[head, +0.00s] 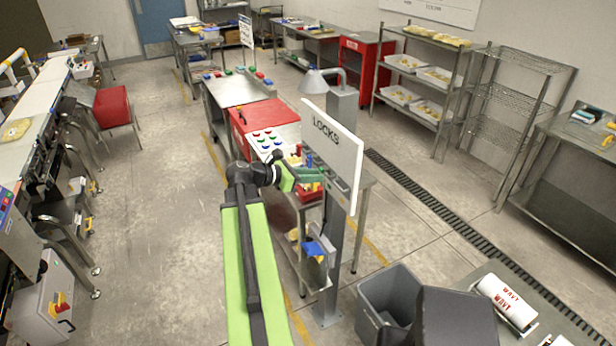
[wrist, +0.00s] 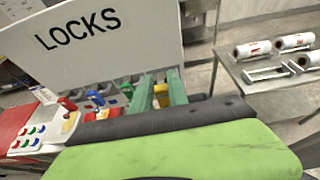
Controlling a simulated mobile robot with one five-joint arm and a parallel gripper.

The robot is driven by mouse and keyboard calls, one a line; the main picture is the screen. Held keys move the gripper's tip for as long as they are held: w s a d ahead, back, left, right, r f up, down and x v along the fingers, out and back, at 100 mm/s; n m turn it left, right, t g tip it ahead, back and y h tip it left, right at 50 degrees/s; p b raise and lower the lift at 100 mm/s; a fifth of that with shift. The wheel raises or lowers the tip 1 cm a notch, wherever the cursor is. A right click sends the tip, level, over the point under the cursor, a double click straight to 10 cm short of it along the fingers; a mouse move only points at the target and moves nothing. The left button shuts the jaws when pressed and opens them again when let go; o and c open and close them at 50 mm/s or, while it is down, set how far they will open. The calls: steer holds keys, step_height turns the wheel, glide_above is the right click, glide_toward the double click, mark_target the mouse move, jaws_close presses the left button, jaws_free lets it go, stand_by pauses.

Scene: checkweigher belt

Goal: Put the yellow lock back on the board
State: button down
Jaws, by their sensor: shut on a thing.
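The white board lettered LOCKS (head: 345,150) stands upright on a grey post; it also fills the upper left of the wrist view (wrist: 120,45). My gripper (head: 318,174) is at the board's lettered side, near its lower part. In the wrist view its two green fingers (wrist: 160,78) stand a little apart with a yellow piece, the yellow lock (wrist: 160,89), between them. The fingers hide much of the lock. Whether the lock touches the board cannot be told.
Red, blue and yellow locks (wrist: 96,97) sit close left of my fingers. A button panel (head: 272,138) lies beyond. A grey bin (head: 385,300) stands on the floor at lower right. A table with white rolls (wrist: 270,62) is to the right.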

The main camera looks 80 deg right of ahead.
steer(key=shift+s+d, duration=2.5)
steer(key=shift+s, duration=0.2)
steer(key=shift+s+d, duration=0.1)
steer(key=shift+f, duration=0.2)
steer(key=shift+f+b, duration=2.25)
steer(key=shift+b, duration=0.2)
steer(key=c, duration=1.2)
jaws_free()
steer(key=shift+r, duration=0.1)
